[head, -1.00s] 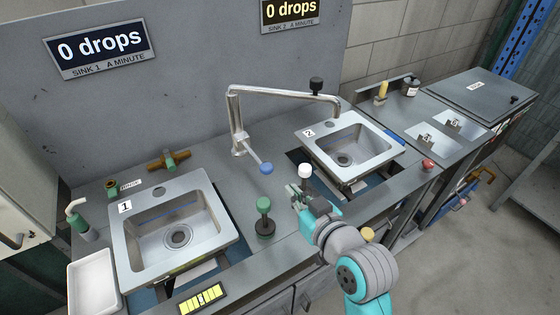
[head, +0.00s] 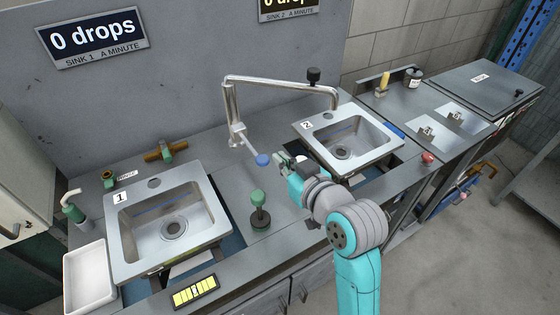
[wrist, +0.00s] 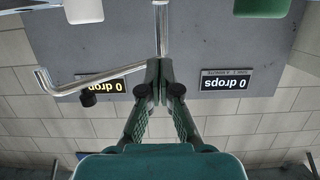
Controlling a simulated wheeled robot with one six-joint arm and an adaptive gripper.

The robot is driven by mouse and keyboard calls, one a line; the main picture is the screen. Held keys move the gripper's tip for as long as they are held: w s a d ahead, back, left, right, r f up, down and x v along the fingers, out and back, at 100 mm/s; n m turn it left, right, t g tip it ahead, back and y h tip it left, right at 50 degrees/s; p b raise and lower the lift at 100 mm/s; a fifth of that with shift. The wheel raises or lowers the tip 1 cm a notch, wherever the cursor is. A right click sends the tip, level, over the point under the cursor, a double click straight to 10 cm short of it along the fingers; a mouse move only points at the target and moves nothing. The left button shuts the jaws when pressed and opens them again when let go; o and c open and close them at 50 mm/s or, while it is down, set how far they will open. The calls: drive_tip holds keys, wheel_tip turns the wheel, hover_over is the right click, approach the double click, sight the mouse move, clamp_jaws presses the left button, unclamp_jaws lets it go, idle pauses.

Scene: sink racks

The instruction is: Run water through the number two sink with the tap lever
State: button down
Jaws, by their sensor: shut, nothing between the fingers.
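The tap (head: 232,110) is a bent steel pipe between the two sinks. Its long spout (head: 275,83) reaches right, its end above sink two (head: 390,151). Its lever ends in a blue ball (head: 262,160) at the lower right of the tap base. My gripper (head: 280,158) is shut and empty, just right of the blue ball in the head view; I cannot tell whether they touch. In the wrist view the shut fingertips (wrist: 158,65) lie in front of the tap post (wrist: 161,35), and the blue ball does not show. No water shows at the spout end.
Sink one (head: 125,240) is at the left, with a green knob (head: 259,200) right of it. A white knob (wrist: 83,10) shows in the wrist view. The sink 1 sign (head: 92,35) and sink 2 sign (wrist: 110,84) both read 0 drops.

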drive_tip(key=w+a+f, duration=0.4)
drive_tip(key=w+f, duration=0.2)
drive_tip(key=shift+w+a, duration=0.25)
drive_tip(key=shift+w, duration=0.05)
